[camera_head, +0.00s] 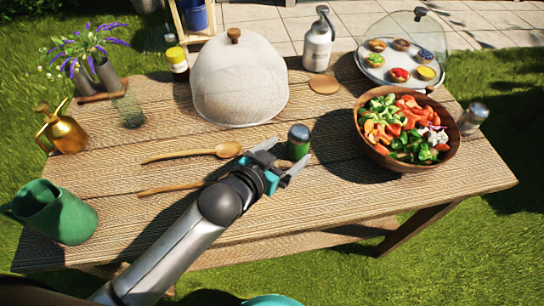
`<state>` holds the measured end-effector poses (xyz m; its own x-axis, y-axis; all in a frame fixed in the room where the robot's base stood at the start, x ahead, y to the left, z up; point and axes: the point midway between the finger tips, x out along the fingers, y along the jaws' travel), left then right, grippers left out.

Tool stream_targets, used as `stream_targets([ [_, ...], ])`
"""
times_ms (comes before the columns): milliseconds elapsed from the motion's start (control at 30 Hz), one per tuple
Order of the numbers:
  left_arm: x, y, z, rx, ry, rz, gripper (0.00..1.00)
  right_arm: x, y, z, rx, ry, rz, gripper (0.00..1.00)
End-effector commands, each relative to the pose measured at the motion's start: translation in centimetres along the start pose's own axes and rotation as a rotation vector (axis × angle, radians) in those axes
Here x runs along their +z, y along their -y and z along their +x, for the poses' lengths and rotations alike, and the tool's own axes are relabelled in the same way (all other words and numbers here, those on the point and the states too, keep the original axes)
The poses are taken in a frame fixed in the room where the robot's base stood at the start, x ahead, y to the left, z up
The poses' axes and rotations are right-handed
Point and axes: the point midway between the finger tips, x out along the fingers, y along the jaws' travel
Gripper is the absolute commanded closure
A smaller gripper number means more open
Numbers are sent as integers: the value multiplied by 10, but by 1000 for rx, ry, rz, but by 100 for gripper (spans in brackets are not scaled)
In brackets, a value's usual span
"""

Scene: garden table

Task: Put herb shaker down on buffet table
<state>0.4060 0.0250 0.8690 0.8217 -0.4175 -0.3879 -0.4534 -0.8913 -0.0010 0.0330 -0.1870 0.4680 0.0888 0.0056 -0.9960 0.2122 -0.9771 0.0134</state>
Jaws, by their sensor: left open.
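The herb shaker (298,143), a small green container with a grey cap, stands upright on the wooden buffet table (330,203). My left gripper (285,161) is open at the shaker's near side. Its two fingers point toward the shaker, and I cannot tell whether they touch it. The lower part of the shaker is partly hidden by the fingers. My right gripper is not in view.
A salad bowl (372,150) stands right of the shaker, with a metal shaker (472,118) beyond it. A mesh dome (238,85) is behind. Wooden spoons (190,154) lie to the left. The table's front right is clear.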

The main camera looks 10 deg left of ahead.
Motion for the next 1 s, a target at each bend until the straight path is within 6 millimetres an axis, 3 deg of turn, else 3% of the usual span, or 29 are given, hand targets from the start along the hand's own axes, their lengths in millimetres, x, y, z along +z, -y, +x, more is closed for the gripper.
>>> stream_targets([
  [200,-1,0,-39,0,1,1,6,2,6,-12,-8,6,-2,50],
  [400,0,0,-58,-1,0,0,6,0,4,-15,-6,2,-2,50],
  [1000,0,0,-63,-1,-1,0,6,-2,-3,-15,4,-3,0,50],
])
